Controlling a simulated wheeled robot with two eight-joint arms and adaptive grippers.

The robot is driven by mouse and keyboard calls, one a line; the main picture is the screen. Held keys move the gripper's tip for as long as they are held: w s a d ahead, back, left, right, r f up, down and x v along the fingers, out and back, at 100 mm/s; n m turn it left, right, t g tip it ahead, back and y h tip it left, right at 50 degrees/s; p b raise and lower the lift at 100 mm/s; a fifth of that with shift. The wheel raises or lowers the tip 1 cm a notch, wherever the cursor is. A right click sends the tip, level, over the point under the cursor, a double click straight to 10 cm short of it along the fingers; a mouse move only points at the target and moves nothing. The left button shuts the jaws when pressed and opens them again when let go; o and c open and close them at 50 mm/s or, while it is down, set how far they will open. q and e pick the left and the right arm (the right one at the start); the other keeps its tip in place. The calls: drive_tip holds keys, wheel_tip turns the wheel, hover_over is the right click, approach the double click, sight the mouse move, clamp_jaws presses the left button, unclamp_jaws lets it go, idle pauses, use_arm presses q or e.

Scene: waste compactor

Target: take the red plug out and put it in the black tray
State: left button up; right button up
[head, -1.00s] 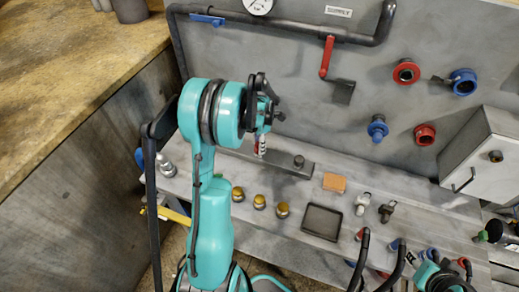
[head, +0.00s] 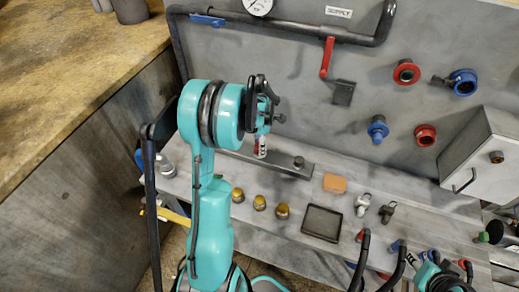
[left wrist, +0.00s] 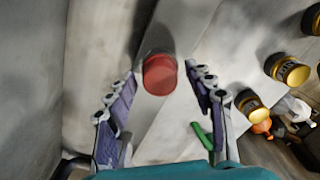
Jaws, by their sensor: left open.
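The red plug (left wrist: 160,74) shows in the left wrist view as a short red cylinder with a rounded end, on a grey bar. My left gripper (head: 264,120) is open. In the left wrist view its two fingers stand on either side of the plug, with gaps visible. In the head view a small red and white piece (head: 260,147) shows just below the gripper; I cannot tell whether it is the plug. The black tray (head: 322,223) lies on the bench, right of and nearer than the gripper, and looks empty. A teal part of my right arm shows at bottom right; its jaws are unclear.
The grey bar (head: 270,164) carries a dark knob (head: 299,162). An orange block (head: 334,183), several brass caps (head: 259,202) and two small fittings (head: 362,203) surround the tray. The upright panel with a red-handled valve (head: 327,58) stands behind. A white box (head: 482,155) is at right.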

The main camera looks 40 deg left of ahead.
use_arm(q)
drive_tip(key=m, duration=0.5)
drive_tip(key=shift+b, duration=0.35)
drive_tip(key=m, duration=0.4)
drive_tip(key=shift+m+b, duration=0.35)
drive_tip(key=shift+m, duration=0.05)
drive_tip(key=m, duration=0.5)
drive_tip(key=shift+b, duration=0.3)
drive_tip(key=m, duration=0.4)
drive_tip(key=shift+m, duration=0.3)
clamp_jaws()
drive_tip(key=n+b, duration=0.1)
drive_tip(key=n, duration=0.3)
drive_tip(key=shift+n, duration=0.4)
drive_tip(key=shift+n, duration=0.3)
